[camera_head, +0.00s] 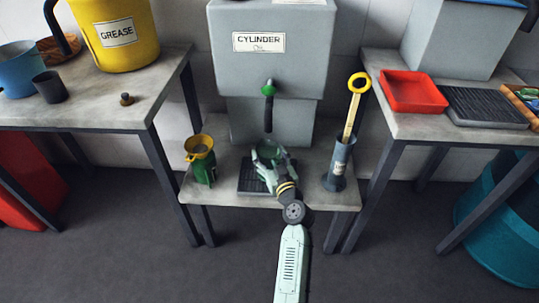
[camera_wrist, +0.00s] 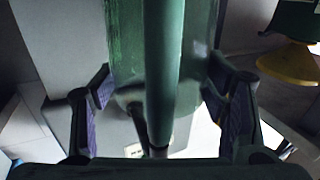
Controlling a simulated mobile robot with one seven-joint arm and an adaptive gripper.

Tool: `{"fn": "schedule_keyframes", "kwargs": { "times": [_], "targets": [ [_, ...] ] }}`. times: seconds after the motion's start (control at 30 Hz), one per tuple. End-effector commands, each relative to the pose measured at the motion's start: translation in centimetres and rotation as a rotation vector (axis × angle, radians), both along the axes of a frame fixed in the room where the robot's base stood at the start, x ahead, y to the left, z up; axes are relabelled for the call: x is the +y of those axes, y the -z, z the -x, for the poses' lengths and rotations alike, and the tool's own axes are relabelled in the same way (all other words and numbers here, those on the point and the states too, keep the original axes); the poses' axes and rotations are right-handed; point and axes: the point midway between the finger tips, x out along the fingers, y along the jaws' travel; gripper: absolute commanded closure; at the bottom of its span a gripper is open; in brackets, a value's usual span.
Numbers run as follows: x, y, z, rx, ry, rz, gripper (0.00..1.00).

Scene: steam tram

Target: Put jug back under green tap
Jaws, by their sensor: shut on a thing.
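The green jug (camera_head: 268,152) is mostly hidden by my gripper (camera_head: 270,165) in the head view, low in front of the cylinder oil tank. In the wrist view the jug (camera_wrist: 125,40) fills the middle, with its long green handle (camera_wrist: 165,70) running between my fingers. My gripper (camera_wrist: 160,115) is shut on the jug, a finger on each side. The green tap (camera_head: 268,88) with its dark spout sits above the jug on the grey tank (camera_head: 300,70). A dark slatted drip tray (camera_head: 248,186) is below; I cannot tell whether the jug touches it.
A green can with a yellow funnel (camera_head: 200,148) stands left on the low shelf (camera_head: 225,200); the funnel also shows in the wrist view (camera_wrist: 290,66). A grey cylinder with a yellow-handled tool (camera_head: 341,165) stands right. Higher tables flank both sides.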

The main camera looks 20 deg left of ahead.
Motion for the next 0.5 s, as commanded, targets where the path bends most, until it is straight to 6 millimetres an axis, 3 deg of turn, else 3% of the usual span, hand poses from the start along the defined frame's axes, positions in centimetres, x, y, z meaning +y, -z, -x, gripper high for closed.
{"fn": "schedule_keyframes", "kwargs": {
  "times": [0.17, 0.2, 0.5],
  "targets": [
    [0.01, 0.38, -0.03, -0.001, 0.0, -0.001, 0.83],
    [0.01, 0.25, -0.02, 0.0, 0.0, 0.0, 0.31],
    [0.02, 0.23, -0.02, 0.0, 0.0, 0.0, 0.13]
  ]
}}
